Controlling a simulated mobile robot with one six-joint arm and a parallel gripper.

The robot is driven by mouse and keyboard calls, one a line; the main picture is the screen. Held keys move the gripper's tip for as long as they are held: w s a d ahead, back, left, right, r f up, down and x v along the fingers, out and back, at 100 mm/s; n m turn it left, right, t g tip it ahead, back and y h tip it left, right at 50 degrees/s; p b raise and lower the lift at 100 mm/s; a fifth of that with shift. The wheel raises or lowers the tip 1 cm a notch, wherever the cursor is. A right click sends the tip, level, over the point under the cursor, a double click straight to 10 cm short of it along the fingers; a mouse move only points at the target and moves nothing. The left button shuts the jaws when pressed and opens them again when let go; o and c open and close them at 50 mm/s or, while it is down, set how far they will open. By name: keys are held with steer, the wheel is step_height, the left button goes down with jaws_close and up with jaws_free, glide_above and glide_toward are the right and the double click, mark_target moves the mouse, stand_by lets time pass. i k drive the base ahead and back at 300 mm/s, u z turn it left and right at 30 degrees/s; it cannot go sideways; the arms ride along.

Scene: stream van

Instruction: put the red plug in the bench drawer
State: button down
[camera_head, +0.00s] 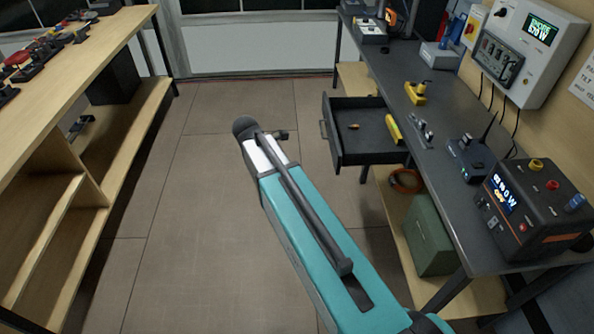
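The bench drawer (345,158) is pulled out from the dark bench on the right. Inside it lie a small orange-red piece (354,126) and a yellow item (394,129). I cannot tell whether the small piece is a plug. Small red items (18,58) sit among dark parts on the left bench, but none is clear enough to name as the red plug. My teal and white arm reaches over the floor between the benches. Its dark far end is left of the drawer and apart from it. I cannot make out my gripper's fingers or anything held.
The wooden left bench (85,68) has open shelves below. The dark right bench (432,108) carries a yellow tool (415,92), a router (474,158) and a power unit (530,215). A green box (428,238) stands beneath it. The aisle floor (190,230) is clear.

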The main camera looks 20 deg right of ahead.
mark_target(348, 116)
steer(key=i, duration=1.2)
steer(key=u, duration=0.5)
steer(key=i, duration=1.05)
steer(key=u, duration=0.1)
